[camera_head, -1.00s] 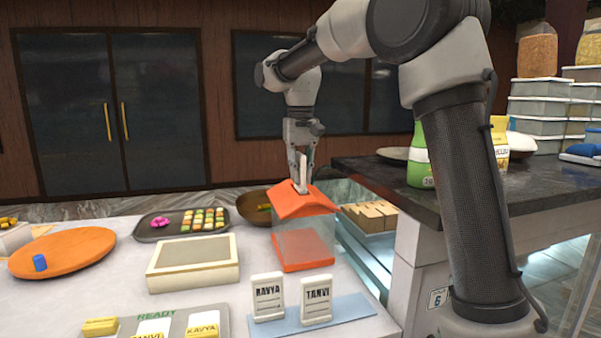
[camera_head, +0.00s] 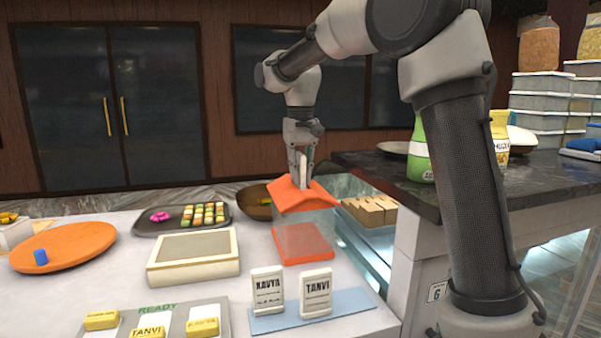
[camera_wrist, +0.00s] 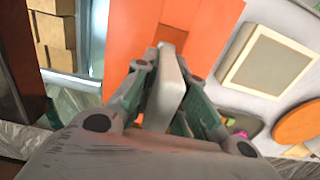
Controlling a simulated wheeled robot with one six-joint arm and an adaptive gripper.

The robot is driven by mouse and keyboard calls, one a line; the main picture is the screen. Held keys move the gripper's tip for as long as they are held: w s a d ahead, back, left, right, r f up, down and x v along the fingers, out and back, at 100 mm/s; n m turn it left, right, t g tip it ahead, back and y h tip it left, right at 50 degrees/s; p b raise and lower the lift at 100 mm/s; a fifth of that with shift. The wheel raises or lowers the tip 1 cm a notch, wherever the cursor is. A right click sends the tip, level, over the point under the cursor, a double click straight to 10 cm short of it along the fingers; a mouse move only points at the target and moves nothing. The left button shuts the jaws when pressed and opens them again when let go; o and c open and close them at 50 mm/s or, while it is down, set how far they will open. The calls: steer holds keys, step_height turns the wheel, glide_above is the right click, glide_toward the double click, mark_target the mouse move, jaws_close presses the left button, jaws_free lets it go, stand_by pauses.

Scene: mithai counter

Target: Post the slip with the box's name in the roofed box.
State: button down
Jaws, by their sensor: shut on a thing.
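The roofed box has an orange roof (camera_head: 318,197), clear walls and an orange floor (camera_head: 303,246). My gripper (camera_head: 302,168) points down right over the roof. It is shut on a white slip (camera_head: 303,174), whose lower end meets the roof near its ridge. In the wrist view the slip (camera_wrist: 171,88) stands between the fingers, beside a darker slot-like patch (camera_wrist: 172,36) in the orange roof. I cannot tell how far the slip is in, and no name shows on it. Two white slips, KAVYA (camera_head: 267,291) and TANVI (camera_head: 316,294), stand on a blue mat (camera_head: 350,303).
A READY tray (camera_head: 165,303) with several yellow blocks, some named, lies at front left. A cream box (camera_head: 194,258), a sweets tray (camera_head: 160,229), an orange round board (camera_head: 62,247) and a brown bowl (camera_head: 254,207) stand around. A dark counter (camera_head: 395,185) rises at right.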

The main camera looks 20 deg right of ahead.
mark_target(300, 153)
steer(key=c, duration=1.4)
jaws_free()
steer(key=shift+o, duration=0.2)
steer(key=shift+r, duration=0.1)
steer(key=shift+r, duration=3.9)
